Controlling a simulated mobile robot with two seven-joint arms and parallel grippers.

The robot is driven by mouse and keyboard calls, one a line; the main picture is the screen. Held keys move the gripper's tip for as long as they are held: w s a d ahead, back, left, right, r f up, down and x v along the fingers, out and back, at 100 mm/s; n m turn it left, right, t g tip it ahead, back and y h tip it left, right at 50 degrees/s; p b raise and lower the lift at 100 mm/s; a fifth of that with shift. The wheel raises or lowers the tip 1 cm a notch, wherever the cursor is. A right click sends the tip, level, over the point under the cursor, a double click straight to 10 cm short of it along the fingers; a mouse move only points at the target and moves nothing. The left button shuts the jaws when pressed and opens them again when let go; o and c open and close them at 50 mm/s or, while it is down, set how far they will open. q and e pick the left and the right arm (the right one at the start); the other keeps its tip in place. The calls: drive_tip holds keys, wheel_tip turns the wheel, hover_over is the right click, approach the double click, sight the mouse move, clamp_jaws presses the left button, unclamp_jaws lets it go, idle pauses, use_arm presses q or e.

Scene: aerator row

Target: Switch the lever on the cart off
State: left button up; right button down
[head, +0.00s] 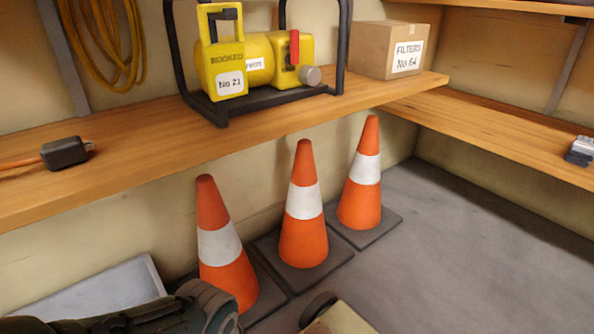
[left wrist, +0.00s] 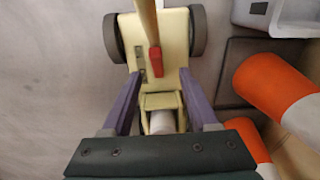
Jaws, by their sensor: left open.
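The cream-yellow cart (left wrist: 178,52) shows from above in the left wrist view, with a dark wheel on each side and a handle pole rising at the top. A short red lever (left wrist: 156,62) stands on its body. My left gripper (left wrist: 159,76) is open, its two purple fingers spread on either side of the cart's narrower front part. The lever lies just past the fingertips, near the middle of the gap; I cannot tell whether anything touches. In the head view only a corner of the cart (head: 342,319) shows at the bottom edge. My right gripper is out of view.
Several orange-white cones, including one (head: 303,210), stand below the wooden shelf (head: 130,140). On the shelf are a yellow machine (head: 258,48) tagged "BOOKED" with its own red lever, a filter box (head: 385,48) and a black plug (head: 66,152). Grey floor (head: 450,250) is clear at right.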

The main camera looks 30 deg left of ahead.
use_arm(q)
drive_tip(key=shift+w+d+f+b, duration=0.1)
drive_tip(key=shift+d+f+b, duration=0.25)
drive_tip(key=shift+f, duration=0.2)
wheel_tip(320, 180, down, 9)
drive_tip(key=b, duration=0.8)
drive_tip(key=shift+d+b, duration=0.15)
drive_tip(key=shift+b, duration=0.25)
clamp_jaws()
